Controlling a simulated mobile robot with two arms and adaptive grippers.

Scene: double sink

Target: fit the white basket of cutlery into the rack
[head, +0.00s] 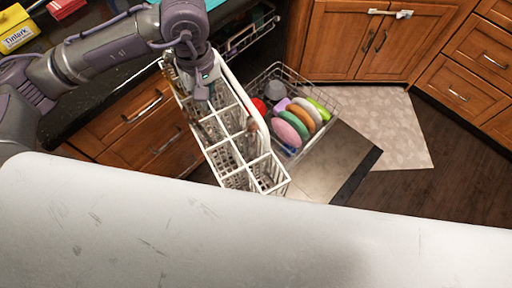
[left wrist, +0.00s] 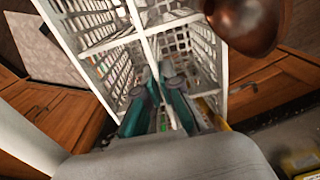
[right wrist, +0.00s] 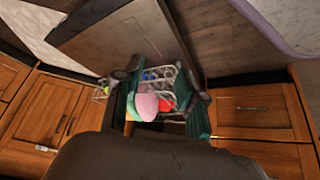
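The white cutlery basket (head: 238,118) hangs tilted below my left gripper (head: 205,88) in the head view. In the left wrist view the teal fingers (left wrist: 160,75) sit close together around the basket's central divider (left wrist: 142,32); their exact contact is partly hidden. A copper-coloured round utensil head (left wrist: 250,22) sticks out of the basket. The wire rack (head: 325,98) holds several coloured plates and lies just right of the basket, partly behind it. My right gripper (right wrist: 160,82) is open and empty, with the rack (right wrist: 180,72) seen beyond its fingers.
The open dishwasher door (head: 332,165) lies in front of the rack. Wooden cabinets (head: 365,42) stand behind, with a light mat (head: 390,125) on the dark floor. The dark counter edge (head: 85,122) is at left, with yellow and red boxes (head: 16,32) at the back.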

